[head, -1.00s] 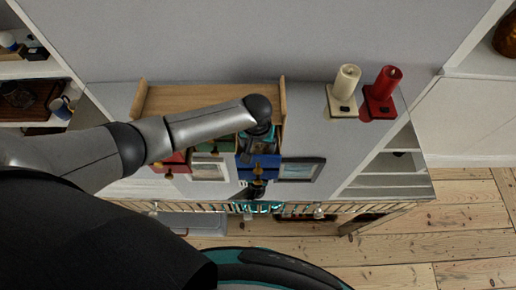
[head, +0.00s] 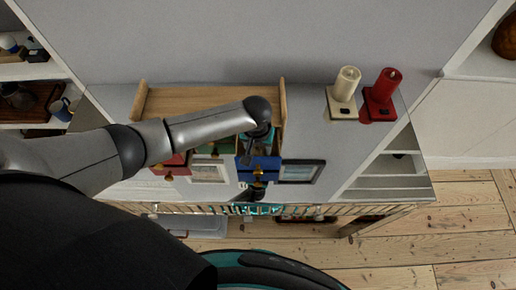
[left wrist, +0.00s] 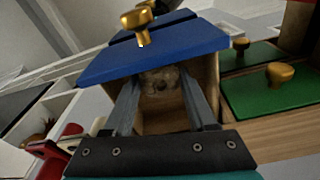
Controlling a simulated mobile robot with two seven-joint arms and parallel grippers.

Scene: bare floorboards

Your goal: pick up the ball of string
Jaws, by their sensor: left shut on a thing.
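The ball of string (left wrist: 161,80), pale and fuzzy, shows in the left wrist view inside a small open wooden drawer with a blue front (left wrist: 150,46) and gold knob. My left gripper (left wrist: 162,95) reaches into this drawer with one finger on each side of the ball, shut on it. Part of the ball is hidden by the blue front. In the head view my left gripper (head: 259,140) is over the blue drawer (head: 258,168), mostly covered by its own wrist. The ball cannot be made out there. My right gripper cannot be made out.
Green (left wrist: 275,92) and red (head: 172,165) drawers lie beside the blue one in a wooden unit (head: 205,98). Picture frames (head: 301,172) lie near its front. Grey top between is clear.

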